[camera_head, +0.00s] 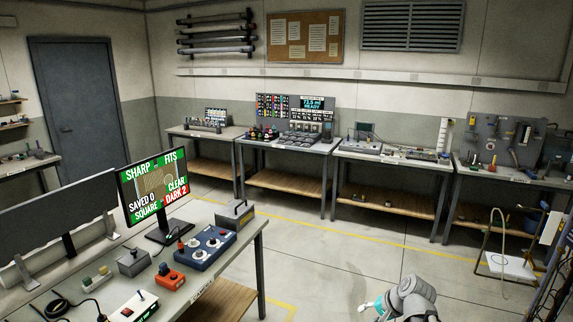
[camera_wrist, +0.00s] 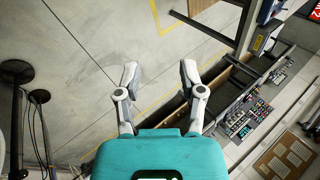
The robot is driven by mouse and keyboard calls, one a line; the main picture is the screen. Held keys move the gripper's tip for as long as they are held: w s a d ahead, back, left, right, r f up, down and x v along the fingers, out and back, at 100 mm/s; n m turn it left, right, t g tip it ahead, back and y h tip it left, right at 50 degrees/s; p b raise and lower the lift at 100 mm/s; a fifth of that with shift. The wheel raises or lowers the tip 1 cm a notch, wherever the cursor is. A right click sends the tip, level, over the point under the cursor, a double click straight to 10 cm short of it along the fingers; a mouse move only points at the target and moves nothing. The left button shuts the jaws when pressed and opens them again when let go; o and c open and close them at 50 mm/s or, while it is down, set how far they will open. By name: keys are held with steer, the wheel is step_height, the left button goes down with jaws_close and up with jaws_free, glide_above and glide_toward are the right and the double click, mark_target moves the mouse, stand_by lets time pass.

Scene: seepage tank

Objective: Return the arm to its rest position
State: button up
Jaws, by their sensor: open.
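My gripper (camera_wrist: 158,75) shows in the wrist view with its two grey fingers spread apart. It is open, and nothing is between the fingers. Beyond the fingertips lie bare floor and the dark frame of a bench. In the head view my grey arm (camera_head: 408,296) shows at the bottom right of centre, low over the open floor. A teal part of the gripper (camera_head: 379,304) points left there.
A bench with a monitor (camera_head: 153,195) and control boxes (camera_head: 206,247) stands at the left. Workbenches (camera_head: 285,146) line the back wall. A stand with a white base (camera_head: 510,266) is at the right. The middle floor (camera_head: 330,255) is clear.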

steer(key=s+a+f+n+g+h+b, duration=0.3)
steer(key=s+a+f+n+g+h, duration=0.1)
steer(key=s+a+f+n+h, duration=0.1)
steer(key=s+a+f+n, duration=0.1)
steer(key=s+n, duration=0.1)
steer(key=shift+s+a+f+g, duration=0.3)
steer(key=shift+s+f, duration=0.05)
steer(key=shift+s, duration=0.05)
steer(key=shift+d, duration=0.15)
stand_by(0.5)
